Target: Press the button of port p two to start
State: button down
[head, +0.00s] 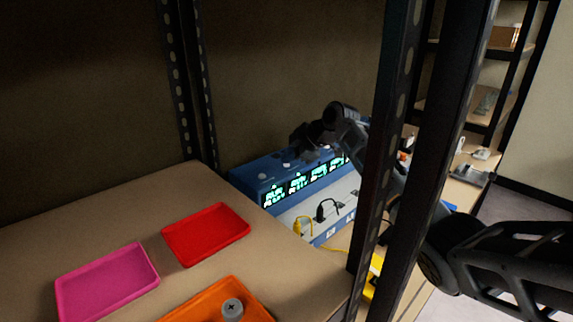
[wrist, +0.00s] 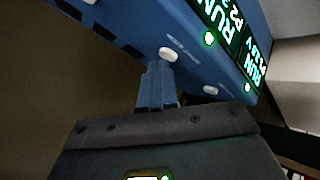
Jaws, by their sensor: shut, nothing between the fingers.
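The blue freeze dryer (head: 245,182) stands at the back, with a row of lit port screens (head: 298,183) and white buttons along its top. In the wrist view a screen reading RUN and P2 (wrist: 232,25) is at the upper right. A white round button (wrist: 168,54) sits on the blue top beside that screen. My gripper (wrist: 158,70) is shut and empty, its fingertips right at this button; I cannot tell whether they touch it. Another white button (wrist: 210,89) lies to the right, near the screen reading RUN and P1 (wrist: 256,66). In the head view my gripper (head: 302,140) is over the machine's top.
A dark shelf post (head: 385,150) stands in front of part of my arm and the machine's right side. Red (head: 205,234), pink (head: 105,284) and orange (head: 190,312) trays lie on the near shelf board. Yellow and black cables (head: 301,226) hang at the machine's front.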

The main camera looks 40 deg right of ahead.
aim_at(289, 167)
jog(key=shift+r, duration=0.55)
jog(key=shift+p, duration=0.3)
notch_tip(289, 167, up, 6)
jog(key=p, duration=0.3)
dwell(0.8)
